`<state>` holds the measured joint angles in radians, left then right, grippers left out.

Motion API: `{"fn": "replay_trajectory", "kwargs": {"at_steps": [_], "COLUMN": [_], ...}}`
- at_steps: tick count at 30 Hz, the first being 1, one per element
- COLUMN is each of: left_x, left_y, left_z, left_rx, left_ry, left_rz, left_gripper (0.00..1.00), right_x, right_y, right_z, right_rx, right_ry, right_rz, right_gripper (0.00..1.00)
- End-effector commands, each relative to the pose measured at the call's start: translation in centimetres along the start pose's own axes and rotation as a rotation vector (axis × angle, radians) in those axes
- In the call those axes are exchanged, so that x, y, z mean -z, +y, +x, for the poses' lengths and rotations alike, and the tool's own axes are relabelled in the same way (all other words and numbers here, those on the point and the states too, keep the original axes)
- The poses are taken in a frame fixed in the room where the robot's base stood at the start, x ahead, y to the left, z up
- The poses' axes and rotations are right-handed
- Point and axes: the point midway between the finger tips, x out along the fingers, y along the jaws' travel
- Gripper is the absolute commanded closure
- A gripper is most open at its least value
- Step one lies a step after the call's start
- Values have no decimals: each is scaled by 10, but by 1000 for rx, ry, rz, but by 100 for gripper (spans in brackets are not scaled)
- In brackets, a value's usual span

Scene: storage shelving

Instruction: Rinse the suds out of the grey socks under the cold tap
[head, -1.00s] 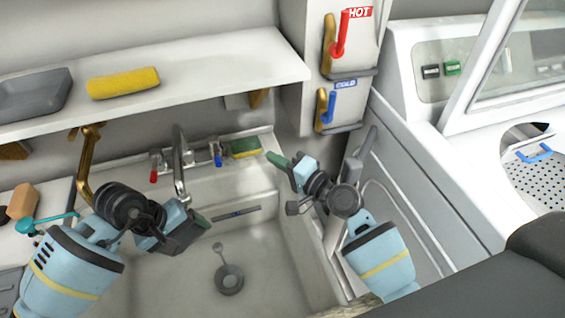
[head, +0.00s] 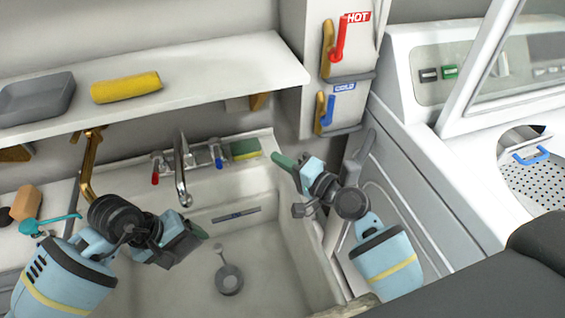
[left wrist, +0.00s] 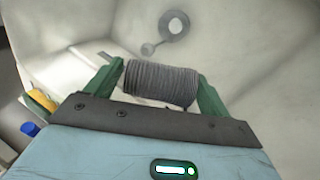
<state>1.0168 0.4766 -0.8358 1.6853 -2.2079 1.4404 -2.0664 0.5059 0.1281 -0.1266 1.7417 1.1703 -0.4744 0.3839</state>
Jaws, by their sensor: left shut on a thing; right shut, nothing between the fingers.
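My left gripper (head: 198,231) hangs over the sink basin, below and beside the tap spout (head: 181,185). In the left wrist view, its green fingers are shut on a grey ribbed roll (left wrist: 161,83), which looks like the rolled grey socks. I see no clear suds on it. The roll is hidden in the head view. The blue cold handle (head: 217,156) is on the right of the tap and the red hot handle (head: 156,170) on the left. No running water shows. My right gripper (head: 283,160) is shut and empty near the basin's right rim.
The basin (head: 265,255) is open around its drain (head: 229,280). A green and yellow sponge (head: 244,149) lies on the back ledge. A shelf (head: 215,75) above bears a yellow roll (head: 126,87) and a grey tray (head: 38,97). HOT (head: 339,40) and COLD (head: 327,110) levers are on the wall.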

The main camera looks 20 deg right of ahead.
Motion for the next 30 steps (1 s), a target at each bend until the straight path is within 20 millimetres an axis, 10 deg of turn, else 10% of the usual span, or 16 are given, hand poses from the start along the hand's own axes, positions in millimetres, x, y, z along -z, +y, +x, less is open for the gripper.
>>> {"fn": "replay_trajectory", "kwargs": {"at_steps": [30], "left_x": [-43], "left_y": [-36], "left_z": [-12], "left_rx": [-1], "left_ry": [0], "left_rz": [0], "left_gripper": [45], "right_x": [8], "right_y": [-32], "right_z": [2], "right_rx": [26], "right_ry": [6], "right_rz": [-16], "right_gripper": [100]}}
